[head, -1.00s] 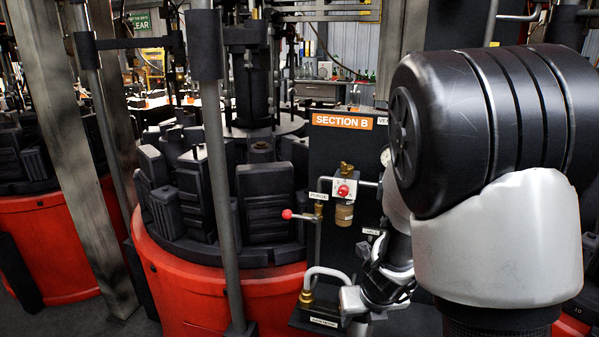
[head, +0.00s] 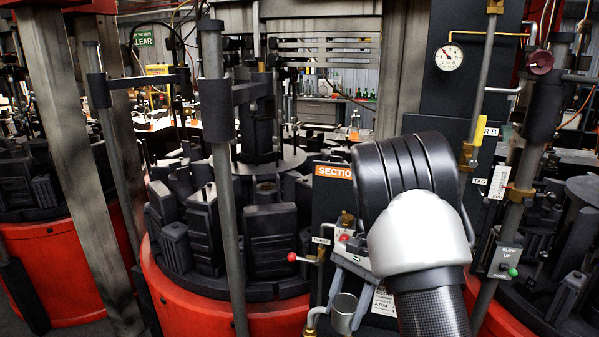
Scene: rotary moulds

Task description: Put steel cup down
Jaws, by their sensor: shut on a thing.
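The steel cup (head: 343,314) is a small grey metal cup low in the middle of the head view, in front of the dark Section B panel. My gripper (head: 347,278) is just above the cup, at its rim, and is shut on it. The cup looks roughly upright, with its open top showing. My arm's large black and white links hide part of the panel and some of the gripper. I cannot tell whether the cup's base touches anything.
A red-knobbed lever (head: 293,257) and a pipe (head: 311,318) are close left of the cup. A red rotary mould machine (head: 210,310) with black moulds stands left. Vertical posts (head: 222,170) cross the view. More moulds and a green-knobbed valve (head: 512,271) are at right.

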